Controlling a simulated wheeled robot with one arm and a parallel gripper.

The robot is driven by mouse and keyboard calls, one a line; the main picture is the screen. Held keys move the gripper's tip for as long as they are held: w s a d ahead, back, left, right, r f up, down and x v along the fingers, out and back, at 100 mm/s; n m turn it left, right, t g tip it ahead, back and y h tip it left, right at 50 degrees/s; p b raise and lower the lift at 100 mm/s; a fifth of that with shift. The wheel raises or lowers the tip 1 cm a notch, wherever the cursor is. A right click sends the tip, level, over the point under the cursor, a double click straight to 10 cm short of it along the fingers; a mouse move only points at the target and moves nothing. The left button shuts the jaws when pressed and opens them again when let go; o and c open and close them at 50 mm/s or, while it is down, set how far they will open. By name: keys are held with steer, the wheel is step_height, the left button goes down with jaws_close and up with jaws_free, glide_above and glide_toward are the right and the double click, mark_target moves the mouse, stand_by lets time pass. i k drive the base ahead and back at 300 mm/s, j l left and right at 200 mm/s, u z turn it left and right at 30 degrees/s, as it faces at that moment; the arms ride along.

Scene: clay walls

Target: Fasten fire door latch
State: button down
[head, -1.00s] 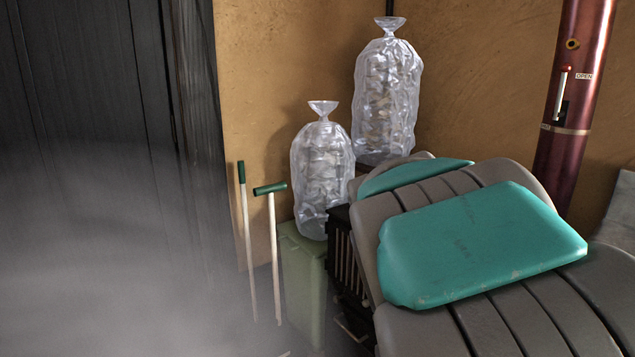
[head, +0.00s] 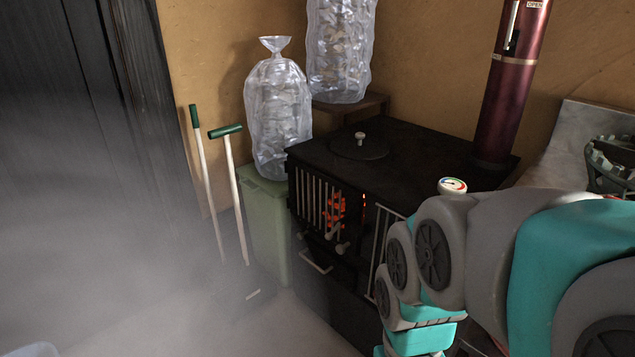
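A black stove (head: 415,160) stands against the clay wall. Its front has a fire door (head: 308,195) with upright bars, and red-orange glow (head: 335,210) shows at its right side. Small pale knobs or latch parts (head: 341,247) sit near the lower right of this door; which one is the latch, and whether it is fastened, I cannot tell. My grey and teal arm fills the lower right, in front of the stove's right side. My gripper is not visible.
A pale drawer handle (head: 317,263) is below the fire door. A red flue pipe (head: 510,85) rises behind. Smoke or haze covers the lower left.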

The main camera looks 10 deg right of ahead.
mark_target(356, 208)
steer(key=l+u, duration=0.35)
steer(key=k+l+u, duration=0.2)
steer(key=u, duration=0.2)
steer(key=k+l+u, duration=0.15)
steer(key=l+u, duration=0.2)
steer(key=l, duration=0.05)
